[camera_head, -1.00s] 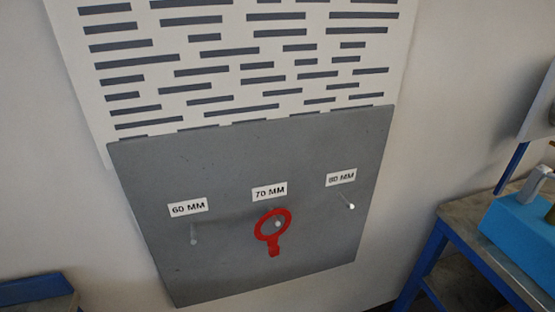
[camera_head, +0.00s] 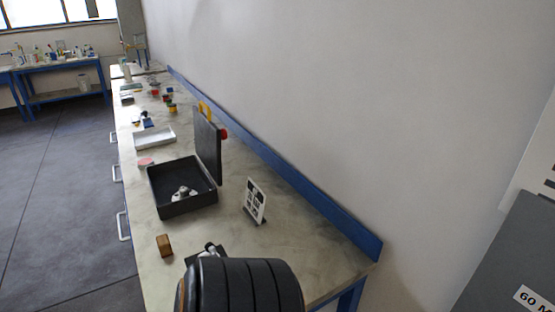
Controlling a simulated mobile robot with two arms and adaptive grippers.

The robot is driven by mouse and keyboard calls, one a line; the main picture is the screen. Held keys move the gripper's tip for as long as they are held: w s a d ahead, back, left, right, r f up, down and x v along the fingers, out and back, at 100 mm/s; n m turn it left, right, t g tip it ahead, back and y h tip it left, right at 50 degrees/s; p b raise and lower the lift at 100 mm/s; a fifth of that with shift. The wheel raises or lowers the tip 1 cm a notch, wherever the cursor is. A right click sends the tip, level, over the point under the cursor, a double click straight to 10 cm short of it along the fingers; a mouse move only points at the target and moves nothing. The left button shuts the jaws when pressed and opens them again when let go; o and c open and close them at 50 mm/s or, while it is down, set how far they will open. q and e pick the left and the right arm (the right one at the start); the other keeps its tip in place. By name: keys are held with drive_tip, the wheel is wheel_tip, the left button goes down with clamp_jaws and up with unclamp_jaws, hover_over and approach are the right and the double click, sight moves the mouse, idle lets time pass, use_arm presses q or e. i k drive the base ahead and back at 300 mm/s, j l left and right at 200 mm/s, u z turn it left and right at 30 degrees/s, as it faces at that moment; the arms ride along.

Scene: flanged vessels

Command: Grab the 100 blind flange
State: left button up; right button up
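No 100 blind flange can be made out in the head view. An open black case (camera_head: 184,211) stands on the long bench with its lid upright. A small light metallic part (camera_head: 183,193) lies inside it, too small to identify.
The bench (camera_head: 220,240) runs along the wall, with a blue back rail (camera_head: 310,195). A white tray (camera_head: 155,138), a small sign (camera_head: 255,200) and a brown block (camera_head: 164,245) stand on it. A grey panel (camera_head: 515,255) is at right. Open floor (camera_head: 50,200) lies left.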

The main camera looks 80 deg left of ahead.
sight(184, 192)
drive_tip(key=k+l+u, duration=0.15)
drive_tip(key=u, duration=2.9)
